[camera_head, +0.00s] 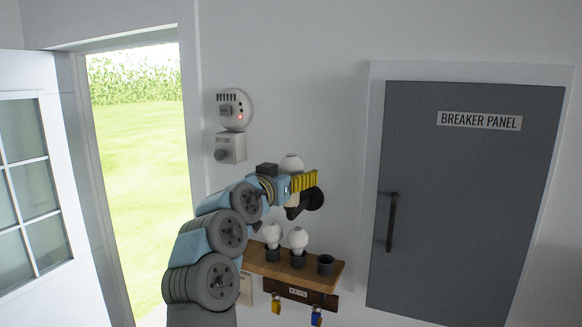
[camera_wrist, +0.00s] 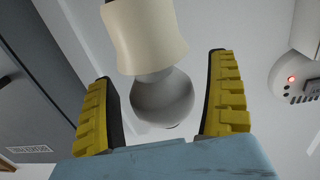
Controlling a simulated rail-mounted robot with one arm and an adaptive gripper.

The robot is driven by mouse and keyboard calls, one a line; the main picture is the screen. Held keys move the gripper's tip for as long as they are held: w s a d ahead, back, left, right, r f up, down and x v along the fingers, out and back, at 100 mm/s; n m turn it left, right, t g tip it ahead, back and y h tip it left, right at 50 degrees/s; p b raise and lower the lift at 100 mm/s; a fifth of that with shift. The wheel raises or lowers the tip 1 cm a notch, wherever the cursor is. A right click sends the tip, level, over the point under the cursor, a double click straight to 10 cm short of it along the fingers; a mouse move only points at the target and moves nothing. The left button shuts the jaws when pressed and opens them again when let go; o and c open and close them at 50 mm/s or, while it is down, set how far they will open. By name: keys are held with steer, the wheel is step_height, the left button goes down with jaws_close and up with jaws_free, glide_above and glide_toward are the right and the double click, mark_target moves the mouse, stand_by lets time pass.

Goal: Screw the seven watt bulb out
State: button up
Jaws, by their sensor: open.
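A white round bulb (camera_wrist: 163,98) sits between my gripper's two yellow fingers in the wrist view, joined to a flared cream-coloured piece (camera_wrist: 143,32). My gripper (camera_wrist: 160,72) is open, with a visible gap on each side of the bulb. In the head view my gripper (camera_head: 304,181) is up at the wall above the shelf, and a white bulb top (camera_head: 291,163) shows just behind it. Two more white bulbs (camera_head: 298,238) (camera_head: 272,234) stand in dark cups on the shelf. No wattage marking is readable.
The wooden shelf (camera_head: 327,277) below my gripper also bears an empty dark cup (camera_head: 325,265). Keys hang under it. A round white alarm (camera_head: 234,109) and a battery box (camera_head: 230,148) are on the wall left. The grey breaker panel (camera_head: 460,200) is right.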

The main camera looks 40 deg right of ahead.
steer(key=shift+r+m+g+h+p, duration=0.1)
steer(key=shift+m+g+h+p, duration=0.3)
steer(key=shift+m+g+p, duration=0.65)
steer(key=shift+n+p, duration=0.25)
steer(key=shift+p, duration=0.05)
steer(key=c, duration=0.9)
steer(key=shift+f+n+t+b, duration=0.25)
steer(key=shift+n+b, duration=0.05)
steer(key=shift+b, duration=0.45)
steer(key=shift+r+n+t+y+b, duration=0.1)
steer(key=shift+n+t+y+b, duration=1.1)
steer(key=shift+b, duration=1.25)
steer(key=shift+n+t+y+b, duration=0.4)
steer(key=shift+n+t+b, duration=0.5)
steer(key=shift+t+b, duration=1.15)
steer(key=shift+n+t+y+b, duration=0.25)
steer(key=shift+n+y+b, duration=0.25)
steer(key=shift+b, duration=0.85)
steer(key=shift+n+t+y+b, duration=0.9)
steer(key=shift+t+y+b, duration=0.15)
steer(key=shift+b, duration=0.95)
